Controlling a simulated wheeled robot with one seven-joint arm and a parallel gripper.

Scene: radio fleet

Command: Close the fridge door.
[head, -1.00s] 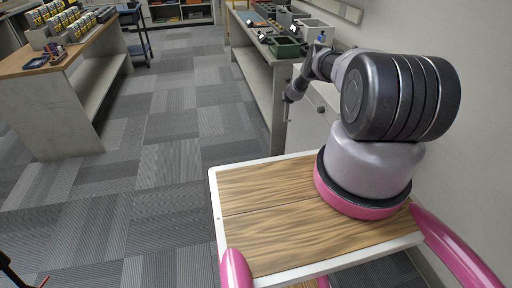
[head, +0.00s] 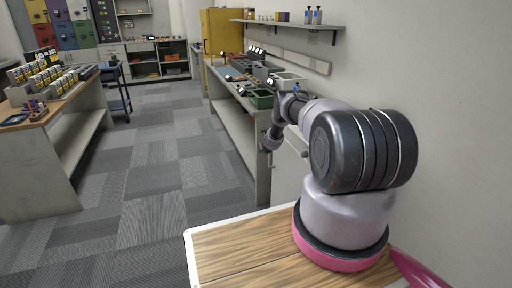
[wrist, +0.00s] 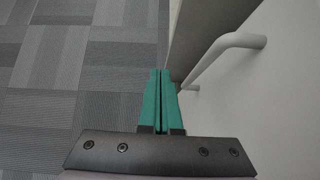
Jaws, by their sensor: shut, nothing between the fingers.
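A white fridge (head: 288,178) stands low against the right wall, at the near end of the long bench, partly hidden behind my arm in the head view. In the wrist view, a pale door face (wrist: 285,85) with a white bar handle (wrist: 240,41) fills the right side. My gripper (wrist: 162,73) has teal fingers, closed together and empty. In the head view my gripper is small and hangs near the bench end. How far the door stands open cannot be told.
A long bench (head: 235,147) with bins runs along the right wall, below a shelf (head: 290,24). A yellow cabinet (head: 221,33) stands at the back. A wood-topped table (head: 55,97) is at the left. The carpeted floor (head: 150,190) between them is clear.

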